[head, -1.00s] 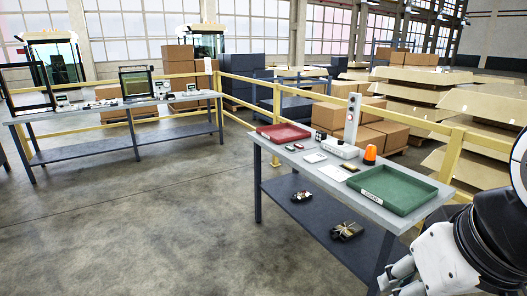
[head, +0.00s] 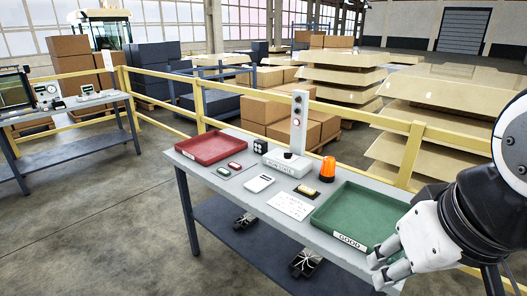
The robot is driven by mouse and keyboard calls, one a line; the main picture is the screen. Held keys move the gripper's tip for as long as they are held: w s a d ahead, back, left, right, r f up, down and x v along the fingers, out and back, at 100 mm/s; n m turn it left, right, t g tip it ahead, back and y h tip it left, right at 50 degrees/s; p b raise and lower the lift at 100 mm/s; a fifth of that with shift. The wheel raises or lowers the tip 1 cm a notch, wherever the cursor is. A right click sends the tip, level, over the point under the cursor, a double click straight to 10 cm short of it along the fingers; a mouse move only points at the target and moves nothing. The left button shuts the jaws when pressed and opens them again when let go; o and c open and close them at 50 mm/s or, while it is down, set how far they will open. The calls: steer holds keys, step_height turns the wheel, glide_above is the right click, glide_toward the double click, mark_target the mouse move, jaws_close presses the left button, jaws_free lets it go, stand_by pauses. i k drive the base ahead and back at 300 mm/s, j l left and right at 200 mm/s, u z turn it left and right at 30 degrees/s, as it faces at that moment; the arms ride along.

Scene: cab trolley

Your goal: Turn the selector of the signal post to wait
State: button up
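The signal post (head: 299,125) is a slim grey upright column with round lamps on its face. It stands at the back edge of the grey workbench (head: 190,175). At its foot is a pale box (head: 287,164) with dark lettering too small to read surely. A small dark knob (head: 288,154), which looks like the selector, sits on the box; its setting cannot be made out. My gripper (head: 376,271) is at the lower right, near the front edge of the bench by the green tray. Its two fingers look apart, with nothing between them. It is well away from the knob.
A red tray (head: 208,147) lies at the left, a green tray (head: 315,221) marked GOOD at the right. An orange beacon (head: 328,168), a white card (head: 290,205), a white device (head: 259,183) and small parts lie between. A yellow rail (head: 365,117) runs behind the bench.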

mark_target(287, 156)
steer(key=i+j, duration=0.25)
steer(key=i, duration=0.2)
steer(key=i+j, duration=0.55)
steer(key=i, duration=0.3)
steer(key=i+j+u, duration=0.1)
steer(key=i+j, duration=0.15)
steer(key=i, duration=0.2)
steer(key=i+j, duration=0.25)
steer(key=i, duration=0.2)
